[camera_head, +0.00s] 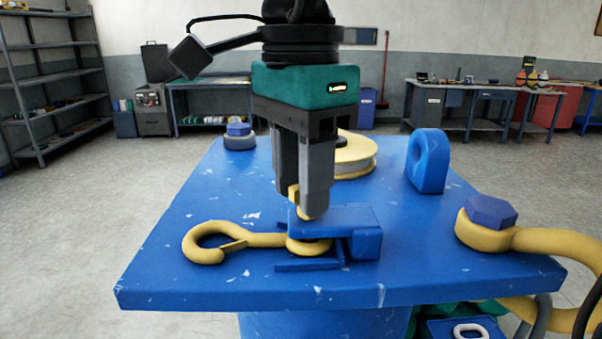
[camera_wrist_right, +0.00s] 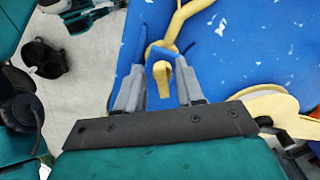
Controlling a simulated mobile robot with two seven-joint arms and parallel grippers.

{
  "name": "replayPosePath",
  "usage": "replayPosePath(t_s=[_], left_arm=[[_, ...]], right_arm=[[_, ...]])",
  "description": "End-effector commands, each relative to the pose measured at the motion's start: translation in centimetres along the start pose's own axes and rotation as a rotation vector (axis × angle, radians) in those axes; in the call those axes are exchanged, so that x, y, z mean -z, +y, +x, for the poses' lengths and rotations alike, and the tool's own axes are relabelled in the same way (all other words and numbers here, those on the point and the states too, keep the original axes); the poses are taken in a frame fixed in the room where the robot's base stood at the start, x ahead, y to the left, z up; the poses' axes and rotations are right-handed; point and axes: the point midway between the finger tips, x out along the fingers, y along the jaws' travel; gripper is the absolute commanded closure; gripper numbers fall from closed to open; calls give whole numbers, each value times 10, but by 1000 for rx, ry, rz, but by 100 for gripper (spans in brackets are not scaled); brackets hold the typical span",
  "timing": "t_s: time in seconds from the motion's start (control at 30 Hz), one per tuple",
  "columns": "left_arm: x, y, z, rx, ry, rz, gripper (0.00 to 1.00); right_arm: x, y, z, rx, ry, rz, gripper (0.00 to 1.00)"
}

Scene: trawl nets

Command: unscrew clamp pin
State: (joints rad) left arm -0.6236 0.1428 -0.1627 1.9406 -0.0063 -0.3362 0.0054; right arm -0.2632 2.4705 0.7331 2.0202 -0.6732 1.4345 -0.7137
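My right gripper (camera_head: 305,205) points straight down over the blue clamp (camera_head: 345,218) on the blue table. The yellow clamp pin (camera_head: 293,193) shows only in part behind its fingers. In the right wrist view, my right gripper (camera_wrist_right: 160,88) has its fingers spread, one on each side of the yellow pin head (camera_wrist_right: 162,72), with gaps visible. A yellow hook (camera_head: 205,246) lies left of the clamp, its eye end (camera_head: 308,246) within the clamp. The hook's shank also shows in the wrist view (camera_wrist_right: 178,20). My left gripper is in neither view.
The blue table (camera_head: 190,285) also bears a yellow-and-grey spool (camera_head: 355,155), an upright blue eye (camera_head: 427,160) and blue bolts at left (camera_head: 238,129) and right (camera_head: 490,212). A yellow link surrounds the right bolt. The table's front left is clear.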

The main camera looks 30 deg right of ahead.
Motion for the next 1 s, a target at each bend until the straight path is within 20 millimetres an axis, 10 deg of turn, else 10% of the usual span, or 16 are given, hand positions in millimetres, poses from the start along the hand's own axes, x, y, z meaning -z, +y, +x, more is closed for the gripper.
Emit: replayPosePath(t_s=[0.47, 1.0], left_arm=[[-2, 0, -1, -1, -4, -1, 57], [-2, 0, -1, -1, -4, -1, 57]], right_arm=[[0, -1, -11, 9, 0, 2, 63], [0, -1, -115, 3, -2, 0, 63]])
